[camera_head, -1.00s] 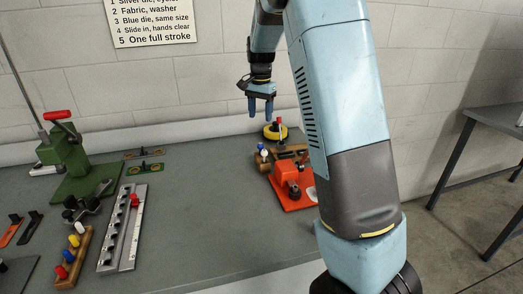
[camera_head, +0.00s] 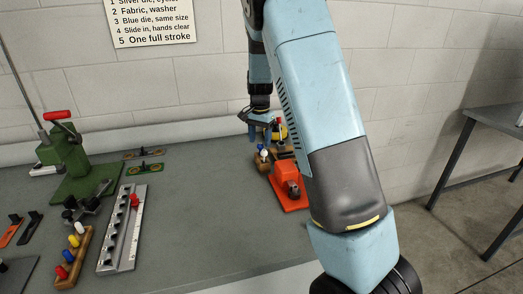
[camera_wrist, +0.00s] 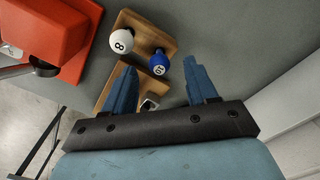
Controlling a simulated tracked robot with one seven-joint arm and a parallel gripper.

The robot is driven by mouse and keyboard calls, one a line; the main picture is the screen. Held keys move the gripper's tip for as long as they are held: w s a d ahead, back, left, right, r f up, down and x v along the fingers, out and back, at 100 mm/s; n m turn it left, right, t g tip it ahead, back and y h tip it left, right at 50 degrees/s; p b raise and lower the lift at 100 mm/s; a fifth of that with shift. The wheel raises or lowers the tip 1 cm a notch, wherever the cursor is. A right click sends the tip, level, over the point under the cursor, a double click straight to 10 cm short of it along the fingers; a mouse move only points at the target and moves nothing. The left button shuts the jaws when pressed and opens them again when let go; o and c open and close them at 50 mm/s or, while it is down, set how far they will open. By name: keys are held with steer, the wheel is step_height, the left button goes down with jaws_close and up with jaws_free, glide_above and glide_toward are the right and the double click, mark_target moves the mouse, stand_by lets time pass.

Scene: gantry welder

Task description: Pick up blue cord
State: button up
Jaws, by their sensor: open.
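No cord shape is plain to see. A blue ball-shaped knob with a number (camera_wrist: 157,64) sits on a wooden holder (camera_wrist: 147,28) in the wrist view, beside a white knob marked 8 (camera_wrist: 121,41). In the head view the white knob (camera_head: 264,154) shows on the holder, just below my gripper. My gripper (camera_head: 261,137) points down, open and empty. In the wrist view its blue fingers (camera_wrist: 160,66) are spread, and the blue knob appears between their tips. I cannot tell how far below the tips it is.
An orange-red tool (camera_head: 287,179) stands close beside the holder. A yellow and black round thing (camera_head: 281,132) is partly hidden behind my gripper. A green press (camera_head: 70,160), a grey slotted rack (camera_head: 118,240) and a wooden rack of coloured pieces (camera_head: 75,257) stand at left. The middle of the bench is clear.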

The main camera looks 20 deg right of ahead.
mark_target(260, 146)
steer(key=shift+f, duration=1.95)
jaws_close()
